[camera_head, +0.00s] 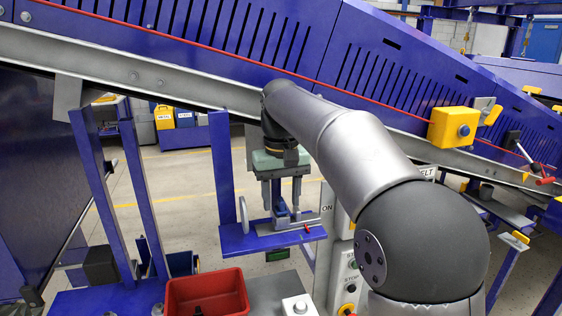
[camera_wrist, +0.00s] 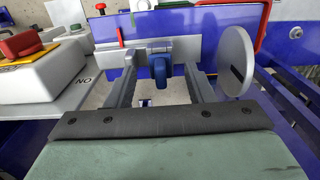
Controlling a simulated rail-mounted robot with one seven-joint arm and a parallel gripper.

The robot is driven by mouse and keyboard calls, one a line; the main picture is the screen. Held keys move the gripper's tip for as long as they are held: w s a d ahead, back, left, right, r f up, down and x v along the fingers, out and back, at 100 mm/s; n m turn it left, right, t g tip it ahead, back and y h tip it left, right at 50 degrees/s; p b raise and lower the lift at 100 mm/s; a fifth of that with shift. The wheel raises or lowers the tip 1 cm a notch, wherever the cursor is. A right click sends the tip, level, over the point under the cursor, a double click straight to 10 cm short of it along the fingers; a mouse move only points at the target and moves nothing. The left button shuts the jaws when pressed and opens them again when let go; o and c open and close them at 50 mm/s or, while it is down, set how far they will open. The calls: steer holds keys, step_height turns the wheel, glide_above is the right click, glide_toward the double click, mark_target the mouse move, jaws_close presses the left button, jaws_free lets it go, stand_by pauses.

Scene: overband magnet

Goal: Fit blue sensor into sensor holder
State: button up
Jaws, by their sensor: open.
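The blue sensor (camera_head: 282,211) is at the grey sensor holder (camera_head: 290,224) on a blue shelf plate (camera_head: 243,241). In the wrist view the sensor (camera_wrist: 160,69) stands against the holder's grey bracket (camera_wrist: 157,45), between my fingers. I cannot tell whether it is fully seated. My gripper (camera_head: 281,206) points down over the shelf, its two fingers straddling the sensor. In the wrist view my gripper (camera_wrist: 161,78) is open, with a gap between each finger and the sensor. The sensor's lower end is partly hidden.
A grey disc (camera_wrist: 236,62) stands upright right of the fingers in the wrist view. A small red knob (camera_head: 307,228) is at the holder's right end. A red bin (camera_head: 207,293) stands in front, and the switch panel (camera_head: 338,250) is to the right. The sloping conveyor (camera_head: 200,50) runs behind.

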mark_target(281, 199)
step_height(281, 199, up, 16)
steer(key=p, duration=0.4)
steer(key=shift+r, duration=0.2)
steer(key=shift+s, duration=0.1)
steer(key=s+d+f+m+b, duration=0.1)
steer(key=s+d+f, duration=0.4)
steer(key=s+f, duration=0.4)
steer(key=s+d+f+m+b, duration=0.1)
steer(key=s+d+f, duration=0.4)
steer(key=s+f, duration=0.4)
steer(key=s+d+f+m+t+b, duration=0.1)
steer(key=s+d+f+b, duration=0.1)
steer(key=s+d+f, duration=0.3)
steer(key=s+f, duration=0.4)
steer(key=f, duration=0.7)
steer(key=shift+s+d+f, duration=0.15)
steer(key=shift+f, duration=0.25)
